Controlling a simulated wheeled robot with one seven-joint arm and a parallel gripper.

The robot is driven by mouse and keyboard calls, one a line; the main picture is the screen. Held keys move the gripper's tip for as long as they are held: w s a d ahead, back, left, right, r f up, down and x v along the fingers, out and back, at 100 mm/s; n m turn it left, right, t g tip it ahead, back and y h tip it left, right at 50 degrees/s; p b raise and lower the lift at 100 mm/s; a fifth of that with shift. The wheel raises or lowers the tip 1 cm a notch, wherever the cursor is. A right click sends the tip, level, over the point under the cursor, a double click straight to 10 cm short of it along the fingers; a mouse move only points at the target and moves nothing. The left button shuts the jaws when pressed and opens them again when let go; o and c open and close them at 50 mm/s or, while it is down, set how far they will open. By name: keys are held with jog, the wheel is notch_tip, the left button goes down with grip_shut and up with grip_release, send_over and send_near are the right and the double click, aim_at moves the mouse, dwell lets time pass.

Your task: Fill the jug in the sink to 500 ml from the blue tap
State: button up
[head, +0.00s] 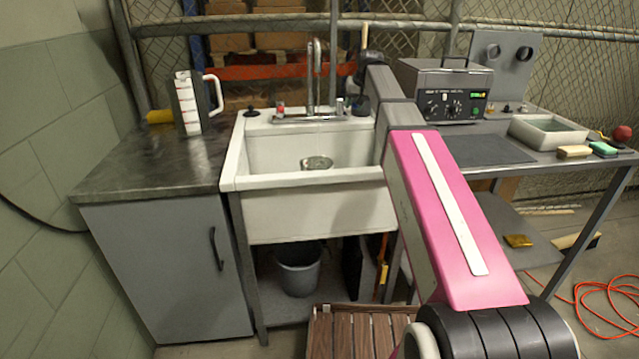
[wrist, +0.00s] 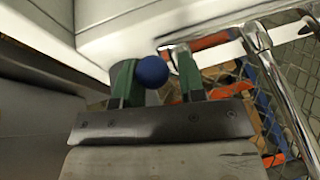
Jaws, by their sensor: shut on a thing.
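The jug (head: 190,105), clear-white with red marks and a white handle, stands upright on the dark counter left of the sink, not in the basin. The sink (head: 310,215) is white, with a chrome spout (head: 317,75) rising at its back. No water stream shows at the spout. A red knob (head: 281,108) sits left of the spout. My gripper (wrist: 157,80) is shut on a round blue knob (wrist: 152,72), held between its green fingers in the wrist view. In the head view my arm hides the gripper's tip area. The jug's water level cannot be read.
A round metal piece (head: 316,162) lies in the basin. A grey bench (head: 480,150) at right bears a heater-like box (head: 445,90), a white tray (head: 548,132) and sponges. A grey bucket (head: 298,270) stands under the sink. The counter front (head: 150,165) is clear.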

jog(key=shift+w+a+r, duration=0.15)
jog(key=shift+w, duration=0.15)
jog(key=a, duration=0.1)
jog(key=s+a, duration=0.1)
jog(key=a, duration=0.1)
jog(key=shift+s+a, duration=0.1)
jog(key=shift+s, duration=0.1)
jog(key=shift+c, duration=0.6)
jog(key=shift+s+a, duration=0.1)
jog(key=shift+s+a+f, duration=0.1)
jog(key=shift+s+f, duration=0.1)
jog(key=shift+s, duration=0.1)
